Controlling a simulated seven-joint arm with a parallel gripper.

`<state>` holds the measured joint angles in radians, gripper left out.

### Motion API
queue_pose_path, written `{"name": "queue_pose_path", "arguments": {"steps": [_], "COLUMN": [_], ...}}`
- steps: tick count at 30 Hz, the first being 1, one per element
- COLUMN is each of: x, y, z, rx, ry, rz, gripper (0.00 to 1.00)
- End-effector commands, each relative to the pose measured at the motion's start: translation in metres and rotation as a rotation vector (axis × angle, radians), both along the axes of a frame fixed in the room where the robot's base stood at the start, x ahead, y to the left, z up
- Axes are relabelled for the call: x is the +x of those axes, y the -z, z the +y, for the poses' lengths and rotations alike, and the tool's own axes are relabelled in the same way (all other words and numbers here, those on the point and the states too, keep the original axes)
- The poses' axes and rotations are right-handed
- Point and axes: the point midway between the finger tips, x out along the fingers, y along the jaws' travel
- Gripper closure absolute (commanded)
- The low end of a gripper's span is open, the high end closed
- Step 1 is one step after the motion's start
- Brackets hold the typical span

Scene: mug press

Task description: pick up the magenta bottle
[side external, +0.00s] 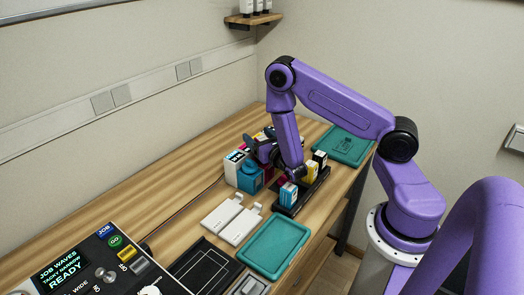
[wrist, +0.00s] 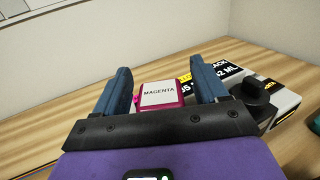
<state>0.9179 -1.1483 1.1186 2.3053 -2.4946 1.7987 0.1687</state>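The magenta bottle (wrist: 162,94) shows in the wrist view with a white label reading MAGENTA. It sits between the two blue fingers of my gripper (wrist: 161,85), with a visible gap on each side. My gripper is open and nothing is gripped. In the side view my gripper (side external: 264,151) is low over the group of bottles and boxes at the back of the bench. It hides much of that group, so I cannot clearly pick out the bottle there.
A white-and-black box marked BLACK (wrist: 228,74) and a black-capped item (wrist: 262,90) stand close to the right finger. A black rack (side external: 287,211) holds small cartridges. Teal trays (side external: 272,246) (side external: 343,146), white plates (side external: 222,214) and a control panel (side external: 75,265) occupy the bench.

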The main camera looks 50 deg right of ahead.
Motion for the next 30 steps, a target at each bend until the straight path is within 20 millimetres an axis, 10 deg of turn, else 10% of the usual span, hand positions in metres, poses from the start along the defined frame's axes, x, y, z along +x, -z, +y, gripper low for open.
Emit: {"name": "queue_pose_path", "arguments": {"steps": [8, 30], "x": [0.0, 0.0], "y": [0.0, -0.045], "z": [0.0, 0.001], "rx": [0.0, 0.002], "ry": [0.0, -0.001], "rz": [0.0, -0.005], "gripper": [0.95, 0.95]}}
